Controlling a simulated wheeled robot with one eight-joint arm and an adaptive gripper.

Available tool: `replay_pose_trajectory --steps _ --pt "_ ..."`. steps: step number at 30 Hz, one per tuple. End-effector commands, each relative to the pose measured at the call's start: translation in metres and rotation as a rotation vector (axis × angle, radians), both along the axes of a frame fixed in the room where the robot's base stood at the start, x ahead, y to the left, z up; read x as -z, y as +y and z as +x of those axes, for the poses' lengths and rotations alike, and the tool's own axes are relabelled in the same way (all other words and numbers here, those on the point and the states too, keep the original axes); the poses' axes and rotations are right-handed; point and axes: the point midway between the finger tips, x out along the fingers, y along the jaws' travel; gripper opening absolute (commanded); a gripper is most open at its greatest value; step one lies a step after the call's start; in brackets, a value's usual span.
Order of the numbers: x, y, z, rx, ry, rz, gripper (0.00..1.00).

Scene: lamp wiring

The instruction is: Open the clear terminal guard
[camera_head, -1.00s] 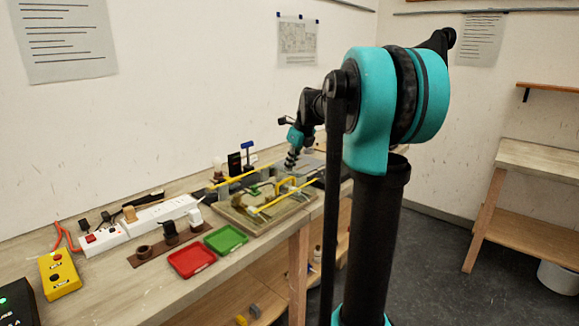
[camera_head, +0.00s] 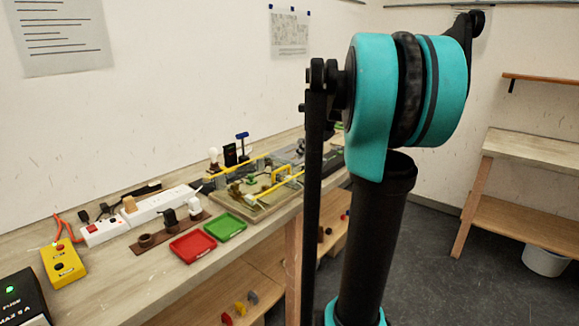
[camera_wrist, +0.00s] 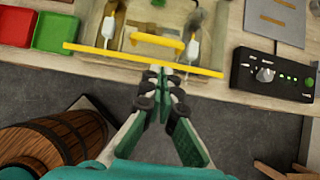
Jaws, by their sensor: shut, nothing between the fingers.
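The terminal guard shows in the wrist view as a yellow front bar (camera_wrist: 145,61) and a yellow handle (camera_wrist: 157,41) across a wooden wiring board. Its clear panel is hard to make out. The guard looks down over the board, with white and brass parts visible behind the bar. In the head view the yellow handle (camera_head: 281,171) and bars stand on the board (camera_head: 253,209). My gripper (camera_wrist: 162,74) is shut and empty, with its tips just on the near side of the front bar. I cannot tell whether they touch it. My arm hides the gripper in the head view.
Red (camera_head: 193,246) and green (camera_head: 225,226) trays lie left of the board. A black box with a knob (camera_wrist: 272,75) is at the right in the wrist view. A wooden barrel (camera_wrist: 55,145) stands on the floor below the bench edge.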

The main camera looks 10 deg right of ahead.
Motion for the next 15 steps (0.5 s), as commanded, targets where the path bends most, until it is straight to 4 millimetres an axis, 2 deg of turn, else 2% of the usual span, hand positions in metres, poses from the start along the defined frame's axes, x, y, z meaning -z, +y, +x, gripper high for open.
replay_pose_trajectory --steps 5,15 --pt "0.014 0.001 -0.001 0.002 -0.038 0.023 0.0" --pt "0.057 0.021 0.026 -0.001 -0.037 0.023 0.0"
